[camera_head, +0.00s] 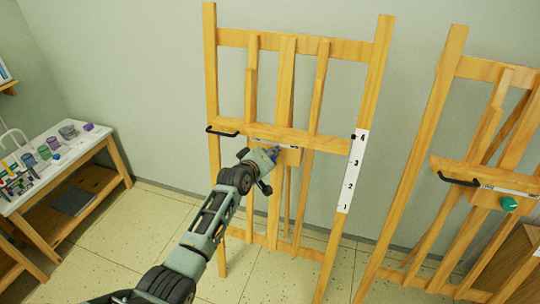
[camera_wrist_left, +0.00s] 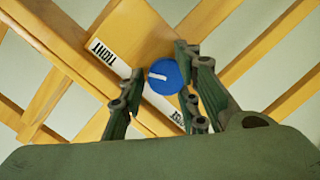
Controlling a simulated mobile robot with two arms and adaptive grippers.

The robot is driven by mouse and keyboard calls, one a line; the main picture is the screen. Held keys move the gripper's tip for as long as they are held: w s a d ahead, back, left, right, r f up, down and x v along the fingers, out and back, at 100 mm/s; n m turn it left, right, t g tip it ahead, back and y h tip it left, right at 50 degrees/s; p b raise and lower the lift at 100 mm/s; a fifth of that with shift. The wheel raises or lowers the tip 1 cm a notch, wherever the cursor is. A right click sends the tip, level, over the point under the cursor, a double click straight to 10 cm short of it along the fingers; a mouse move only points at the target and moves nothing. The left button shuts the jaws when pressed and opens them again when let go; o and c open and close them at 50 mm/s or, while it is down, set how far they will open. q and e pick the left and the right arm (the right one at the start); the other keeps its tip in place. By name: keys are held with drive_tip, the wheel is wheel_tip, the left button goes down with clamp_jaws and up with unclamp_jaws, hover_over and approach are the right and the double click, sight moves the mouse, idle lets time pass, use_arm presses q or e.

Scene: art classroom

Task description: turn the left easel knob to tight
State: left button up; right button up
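The left easel (camera_head: 210,90) stands against the wall. Its blue knob (camera_head: 273,153) sits on the block under its ledge, partly hidden by my left gripper (camera_head: 264,163). In the left wrist view the blue knob (camera_wrist_left: 166,77) lies between the fingertips of my left gripper (camera_wrist_left: 162,82). The fingers are apart, with a small gap on the left of the knob; the right finger is very near or touching. A white mark on the knob points left, toward the TIGHT label (camera_wrist_left: 103,52). A second label (camera_wrist_left: 178,117) is partly hidden by the right finger. My right gripper is out of view.
A black handle (camera_head: 222,132) sticks out at the left of the ledge. A numbered scale (camera_head: 352,170) runs down the easel's right leg. A second easel (camera_head: 450,80) with a green knob (camera_head: 509,204) stands right. A table (camera_head: 75,147) with art supplies stands left.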

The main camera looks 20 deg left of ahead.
use_arm(q)
drive_tip(key=shift+o, duration=1)
drive_tip(key=shift+w+d+r, duration=0.15)
drive_tip(key=shift+d+r, duration=0.05)
drive_tip(key=shift+r, duration=0.25)
drive_tip(key=shift+f, duration=0.1)
drive_tip(key=shift+a+f, duration=0.1)
drive_tip(key=shift+f, duration=0.1)
drive_tip(key=v, duration=1.2)
drive_tip(key=shift+f, duration=0.15)
